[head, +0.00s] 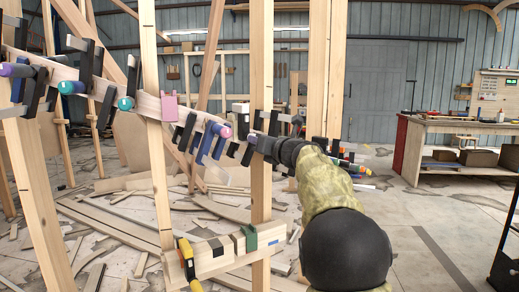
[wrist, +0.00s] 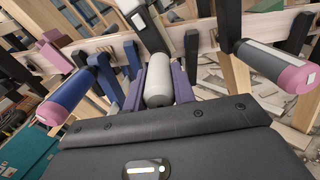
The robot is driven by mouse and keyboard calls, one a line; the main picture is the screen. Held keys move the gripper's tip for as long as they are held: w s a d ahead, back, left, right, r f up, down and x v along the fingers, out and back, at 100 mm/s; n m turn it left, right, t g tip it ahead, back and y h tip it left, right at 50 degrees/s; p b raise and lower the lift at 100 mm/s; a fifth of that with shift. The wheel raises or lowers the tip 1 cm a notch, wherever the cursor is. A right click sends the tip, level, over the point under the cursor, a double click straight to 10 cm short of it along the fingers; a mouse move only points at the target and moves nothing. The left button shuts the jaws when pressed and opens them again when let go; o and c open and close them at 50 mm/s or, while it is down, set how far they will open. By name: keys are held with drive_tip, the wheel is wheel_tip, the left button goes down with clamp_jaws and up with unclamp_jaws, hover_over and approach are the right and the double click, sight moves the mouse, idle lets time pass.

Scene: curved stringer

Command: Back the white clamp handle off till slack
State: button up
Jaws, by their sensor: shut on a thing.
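The white clamp handle (wrist: 158,82) shows in the middle of the wrist view, as a pale rounded cylinder below a dark clamp bar with a light end. My gripper (wrist: 159,88) has one purple finger on each side of the handle and is shut on it. In the head view my gripper (head: 252,138) is at the curved wooden stringer, by an upright post. The handle cannot be made out there, hidden by the gripper and neighbouring clamps.
A blue clamp handle with a pink end (wrist: 68,92) is left of my gripper, and a grey one with a pink end (wrist: 272,66) is right. Upright posts (head: 261,60) stand close by. A yellow-handled clamp (head: 186,260) is lower down. A workbench (head: 455,125) stands at right.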

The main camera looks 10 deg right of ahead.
drive_tip(key=shift+f+n, duration=0.1)
drive_tip(key=shift+n, duration=0.4)
drive_tip(key=o, duration=1)
drive_tip(key=v, duration=1.7)
drive_tip(key=shift+d+b, duration=0.15)
drive_tip(key=shift+b, duration=0.2)
drive_tip(key=shift+s, duration=0.1)
